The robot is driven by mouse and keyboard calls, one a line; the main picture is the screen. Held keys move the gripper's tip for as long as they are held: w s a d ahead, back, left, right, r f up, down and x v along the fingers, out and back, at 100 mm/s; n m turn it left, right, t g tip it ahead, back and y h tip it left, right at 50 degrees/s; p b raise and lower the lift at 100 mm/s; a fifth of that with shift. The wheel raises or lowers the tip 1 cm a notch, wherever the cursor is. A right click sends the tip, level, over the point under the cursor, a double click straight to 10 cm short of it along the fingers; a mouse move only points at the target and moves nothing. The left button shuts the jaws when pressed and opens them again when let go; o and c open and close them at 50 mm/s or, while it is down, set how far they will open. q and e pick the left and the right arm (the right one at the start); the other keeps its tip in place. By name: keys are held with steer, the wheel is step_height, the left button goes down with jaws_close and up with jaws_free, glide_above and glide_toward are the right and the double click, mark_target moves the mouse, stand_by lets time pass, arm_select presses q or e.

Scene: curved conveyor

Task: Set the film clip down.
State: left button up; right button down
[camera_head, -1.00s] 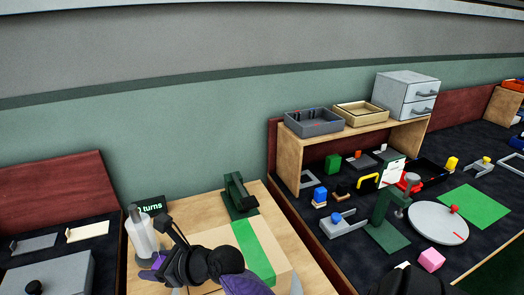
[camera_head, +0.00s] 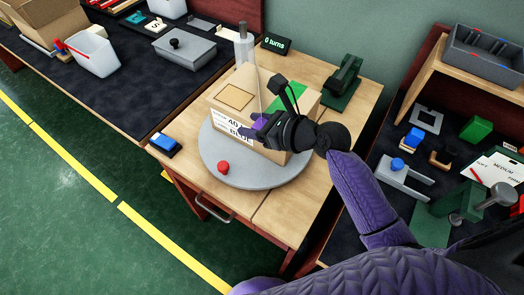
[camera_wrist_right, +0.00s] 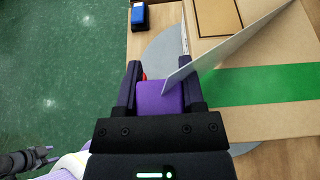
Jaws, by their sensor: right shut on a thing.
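My right gripper (camera_head: 262,130) is shut on a purple block (camera_wrist_right: 162,98), which I take to be the film clip. It also shows in the head view (camera_head: 259,124), beside the carton's label face. A thin pale sheet (camera_wrist_right: 225,50) slants up from the clip past the carton, and in the head view (camera_head: 259,92) it is nearly edge-on. The cardboard carton (camera_head: 222,110) with a green strip sits on a round grey turntable (camera_head: 218,160). I cannot tell whether the clip touches the carton. A dark shape at the right wrist view's lower left (camera_wrist_right: 25,160) seems to be my left gripper, its jaws unclear.
A red knob (camera_head: 223,168) stands on the turntable's front. A blue-topped box (camera_head: 164,144) is at the table's left edge. A pale bottle-like post (camera_head: 244,45), a "0 turns" sign (camera_head: 275,44) and a dark green stand (camera_head: 342,82) are behind.

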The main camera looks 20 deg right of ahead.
steer(key=b, duration=0.4)
glide_above(255, 167)
step_height(255, 167, down, 8)
steer(key=shift+f, duration=0.2)
step_height(255, 167, down, 3)
steer(key=shift+f+b, duration=0.2)
steer(key=shift+b, duration=0.95)
step_height(255, 167, down, 4)
steer(key=b, duration=0.2)
steer(key=shift+r+b, duration=0.2)
steer(key=shift+b, duration=0.1)
steer(key=shift+r, duration=0.25)
arm_select(q)
steer(key=s+a+f+g, duration=0.1)
steer(key=s+a+f, duration=0.2)
steer(key=f, duration=0.7)
steer(key=shift+s+a+y, duration=0.3)
steer(key=shift+s+a, duration=0.1)
steer(key=shift+a, duration=0.15)
arm_select(e)
steer(key=shift+f, duration=0.15)
steer(key=c, duration=0.5)
jaws_free()
steer(key=shift+c, duration=0.2)
arm_select(q)
steer(key=shift+w+d, duration=0.15)
steer(key=shift+w, duration=0.1)
arm_select(e)
steer(key=shift+o, duration=0.3)
